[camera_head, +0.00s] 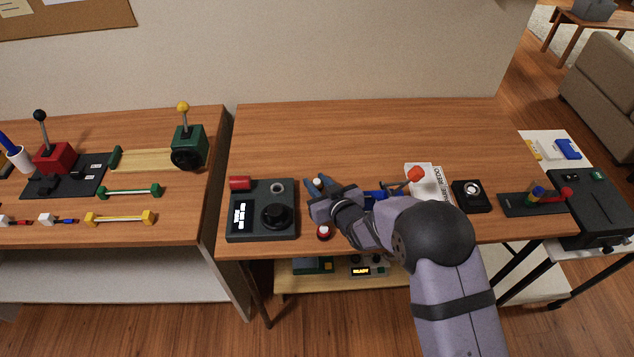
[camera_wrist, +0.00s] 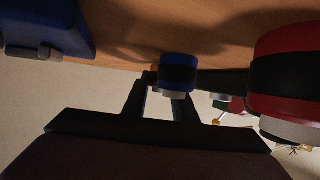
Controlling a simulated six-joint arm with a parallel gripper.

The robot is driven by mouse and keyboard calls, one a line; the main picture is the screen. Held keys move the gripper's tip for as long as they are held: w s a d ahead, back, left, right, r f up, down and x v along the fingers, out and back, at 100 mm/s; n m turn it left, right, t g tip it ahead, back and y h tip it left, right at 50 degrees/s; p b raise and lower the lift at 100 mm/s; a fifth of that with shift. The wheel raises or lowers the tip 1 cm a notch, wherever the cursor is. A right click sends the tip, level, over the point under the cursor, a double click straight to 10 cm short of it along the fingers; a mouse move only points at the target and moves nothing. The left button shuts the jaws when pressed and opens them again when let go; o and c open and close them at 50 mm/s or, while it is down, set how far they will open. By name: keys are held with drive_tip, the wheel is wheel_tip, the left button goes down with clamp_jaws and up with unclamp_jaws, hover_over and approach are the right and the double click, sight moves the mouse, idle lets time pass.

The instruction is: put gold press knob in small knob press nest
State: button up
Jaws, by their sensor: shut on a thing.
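My gripper (camera_head: 318,183) is shut at the left-centre of the right table, beside the dark control panel. A small pale top shows between its fingertips in the head view. In the wrist view the fingers (camera_wrist: 160,85) are partly covered by a blue-and-black knob (camera_wrist: 178,70), with a thin gold-tan sliver beside it at the fingertips. This sliver appears to be the gold press knob (camera_wrist: 153,67); most of it is hidden. A black square block with a silver ring (camera_head: 472,190) stands right of my arm; I cannot tell whether it is the small knob press nest.
A red knob (camera_head: 324,232) stands near the front edge; a red-and-black knob (camera_wrist: 285,80) looms close in the wrist view. The dark control panel (camera_head: 249,222) has a black dial. A white notice (camera_head: 420,178) and an orange-tipped lever (camera_head: 414,174) are to the right. The table's back is clear.

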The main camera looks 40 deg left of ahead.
sight(320, 188)
drive_tip(key=shift+f, duration=0.15)
drive_tip(key=o, duration=1)
drive_tip(key=shift+o, duration=0.2)
drive_tip(key=v, duration=0.2)
drive_tip(key=b+v, duration=0.2)
drive_tip(key=v, duration=0.1)
drive_tip(key=shift+s+d+f, duration=0.15)
drive_tip(key=shift+d+f, duration=0.15)
drive_tip(key=shift+d, duration=0.15)
drive_tip(key=shift+o, duration=0.5)
drive_tip(key=shift+v, duration=0.85)
